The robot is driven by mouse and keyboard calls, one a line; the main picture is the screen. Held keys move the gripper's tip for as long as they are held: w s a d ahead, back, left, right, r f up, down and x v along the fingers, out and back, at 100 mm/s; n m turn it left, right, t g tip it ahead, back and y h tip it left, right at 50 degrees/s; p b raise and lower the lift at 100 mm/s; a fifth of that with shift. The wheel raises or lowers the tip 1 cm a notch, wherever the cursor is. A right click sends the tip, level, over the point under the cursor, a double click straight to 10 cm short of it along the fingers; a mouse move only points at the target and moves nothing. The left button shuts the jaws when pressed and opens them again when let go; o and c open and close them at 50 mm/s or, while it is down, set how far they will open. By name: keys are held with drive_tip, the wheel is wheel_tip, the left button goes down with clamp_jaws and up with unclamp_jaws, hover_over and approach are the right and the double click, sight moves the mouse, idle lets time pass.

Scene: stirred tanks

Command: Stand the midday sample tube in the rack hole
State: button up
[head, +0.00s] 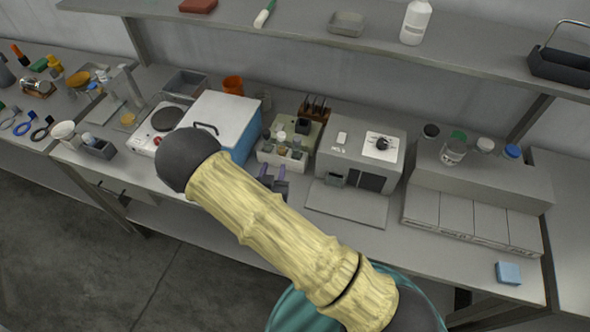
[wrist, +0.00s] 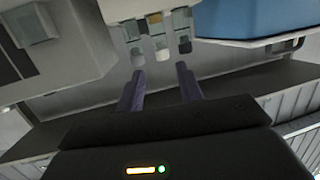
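My gripper (head: 273,170) is open and empty, with its purple fingers apart. In the wrist view the open fingers (wrist: 160,69) point at a pale holder (wrist: 122,14) with several small tubes or vials, which are beyond the fingertips. One is pale (wrist: 161,53) and one is dark-ended (wrist: 185,44). I cannot tell which is the midday sample tube. No label is readable, and I cannot make out the free rack hole.
A blue box with a white lid (head: 225,116) stands left of the holder. A grey machine (head: 345,136) stands right, with a flat grey plate (head: 346,204) before it. A brown rack (head: 319,104) is behind. A shelf (head: 300,32) runs above the bench.

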drive_tip(key=d+r+m+g+y, duration=0.1)
drive_tip(key=d+r+g+y, duration=0.1)
drive_tip(key=d+r+g, duration=0.55)
drive_tip(key=s+d+r+n+g, duration=0.1)
drive_tip(key=s+d+r+g, duration=0.1)
drive_tip(key=s+d+r, duration=0.2)
drive_tip(key=s+d+r+n+g, duration=0.2)
drive_tip(key=s+d+r, duration=0.3)
drive_tip(key=s+d, duration=0.3)
drive_tip(key=s+g, duration=0.1)
drive_tip(key=s, duration=0.2)
drive_tip(key=shift+s+d+r+y, duration=0.15)
drive_tip(key=shift+s+r+y, duration=0.15)
drive_tip(key=shift+y, duration=0.1)
